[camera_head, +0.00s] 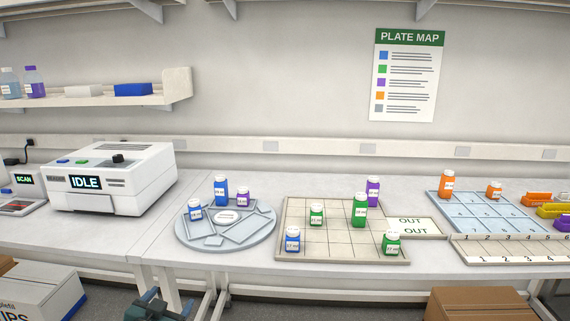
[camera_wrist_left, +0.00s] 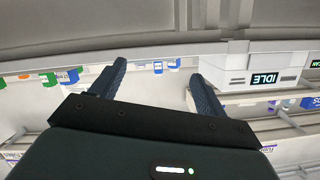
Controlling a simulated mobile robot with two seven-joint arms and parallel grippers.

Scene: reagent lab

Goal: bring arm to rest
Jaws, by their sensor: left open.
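My left gripper (camera_head: 160,303) shows at the bottom edge of the head view, low in front of the bench and apart from everything on it. In the left wrist view its two dark blue fingers (camera_wrist_left: 155,80) stand wide apart with nothing between them. The rest of my left arm is out of the head view. My right gripper is in neither view.
The bench carries an IDLE machine (camera_head: 115,180), a round tray (camera_head: 258,238), a gridded board (camera_head: 335,245) with several bottles, and a blue rack (camera_head: 480,215).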

